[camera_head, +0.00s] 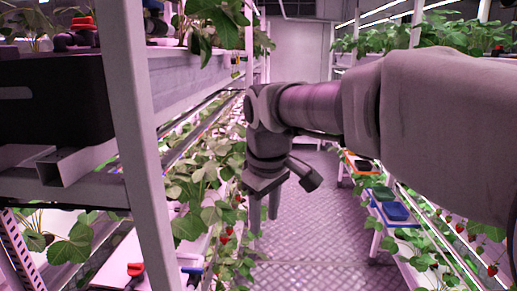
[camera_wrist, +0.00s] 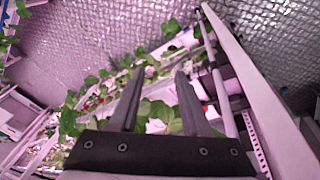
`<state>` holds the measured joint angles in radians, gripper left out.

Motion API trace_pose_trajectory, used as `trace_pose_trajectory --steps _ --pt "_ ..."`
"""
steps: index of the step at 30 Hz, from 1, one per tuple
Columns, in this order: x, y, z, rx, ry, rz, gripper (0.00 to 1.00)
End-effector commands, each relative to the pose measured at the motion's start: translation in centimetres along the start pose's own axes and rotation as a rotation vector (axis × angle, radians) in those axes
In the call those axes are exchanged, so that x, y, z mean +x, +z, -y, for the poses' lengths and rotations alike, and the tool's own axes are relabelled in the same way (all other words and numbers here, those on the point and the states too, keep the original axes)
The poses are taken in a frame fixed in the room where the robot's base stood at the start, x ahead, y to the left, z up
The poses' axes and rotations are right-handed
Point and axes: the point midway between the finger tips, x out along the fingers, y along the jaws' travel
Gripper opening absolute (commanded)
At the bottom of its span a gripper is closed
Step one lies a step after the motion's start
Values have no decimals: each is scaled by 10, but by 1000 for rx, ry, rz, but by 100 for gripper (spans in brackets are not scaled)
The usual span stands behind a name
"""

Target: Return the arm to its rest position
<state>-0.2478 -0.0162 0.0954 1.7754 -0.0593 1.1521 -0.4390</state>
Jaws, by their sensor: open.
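My gripper (camera_head: 264,208) hangs from my outstretched arm, pointing down over the edge of the left rack in the head view. Its two fingers stand apart with nothing between them. In the wrist view my gripper (camera_wrist: 155,95) also shows open, with strawberry leaves (camera_wrist: 160,112) and a rack behind the fingers. My arm crosses the right side of the head view and hides part of the aisle and the right rack.
The left rack's white post (camera_head: 140,130) stands close by, beside a black crate (camera_head: 50,100). Red berries (camera_head: 224,238) hang along the left rack. A blue tray (camera_head: 396,211) and an orange tray (camera_head: 360,162) are on the right. The patterned metal aisle floor (camera_head: 320,215) is clear.

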Motion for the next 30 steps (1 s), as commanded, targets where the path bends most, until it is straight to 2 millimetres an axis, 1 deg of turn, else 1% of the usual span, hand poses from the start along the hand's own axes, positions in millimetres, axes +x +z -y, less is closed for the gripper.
trace_pose_trajectory --steps 1,7,12,16,19,22,25,30 --pt "-8 20 -2 60 16 -15 48" --pt "-19 90 0 297 64 -76 48" --pt "-18 147 11 499 96 -136 48" --pt "-10 183 23 635 112 -179 48" --pt "-3 202 30 714 120 -206 48" --pt "2 214 35 764 124 -223 48" --pt "5 219 38 788 126 -232 48" --pt "6 220 38 793 125 -232 48"
